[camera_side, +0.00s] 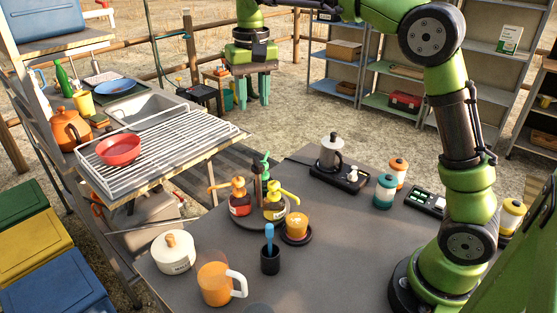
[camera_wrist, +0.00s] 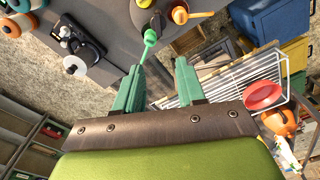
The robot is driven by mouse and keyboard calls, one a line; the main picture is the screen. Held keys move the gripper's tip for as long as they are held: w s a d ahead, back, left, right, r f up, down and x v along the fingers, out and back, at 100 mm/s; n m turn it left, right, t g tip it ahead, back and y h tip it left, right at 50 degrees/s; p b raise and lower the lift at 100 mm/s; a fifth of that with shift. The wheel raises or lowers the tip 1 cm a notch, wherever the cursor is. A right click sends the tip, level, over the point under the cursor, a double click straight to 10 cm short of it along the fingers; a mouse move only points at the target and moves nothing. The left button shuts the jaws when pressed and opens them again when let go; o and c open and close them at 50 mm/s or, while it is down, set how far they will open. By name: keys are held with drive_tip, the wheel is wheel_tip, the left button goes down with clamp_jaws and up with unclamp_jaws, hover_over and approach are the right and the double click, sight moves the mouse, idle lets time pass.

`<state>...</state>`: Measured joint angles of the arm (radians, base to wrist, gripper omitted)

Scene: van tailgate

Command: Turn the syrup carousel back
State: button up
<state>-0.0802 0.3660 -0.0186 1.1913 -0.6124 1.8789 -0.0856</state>
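The syrup carousel (camera_side: 284,222) is a dark round base on the grey table. It carries a red bottle with an orange pump (camera_side: 238,183), a bottle with a yellow pump (camera_side: 275,197) and a green pump (camera_side: 265,158) at the back. My gripper (camera_side: 254,92) hangs fingers down in the air, above and beyond the carousel, touching nothing. In the wrist view, its teal fingers (camera_wrist: 160,78) are wide apart and empty. The green pump (camera_wrist: 150,38) shows just past the fingertips there, with the orange pump (camera_wrist: 180,15) near the top edge. The carousel base is mostly cut off there.
A wire rack (camera_side: 165,140) is at left.

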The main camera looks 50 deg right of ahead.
sight(257, 161)
drive_tip(key=shift+m, duration=0.3)
drive_tip(key=f, duration=1.4)
drive_tip(key=shift+s+a+f, duration=0.15)
drive_tip(key=shift+s+f, duration=0.25)
clamp_jaws()
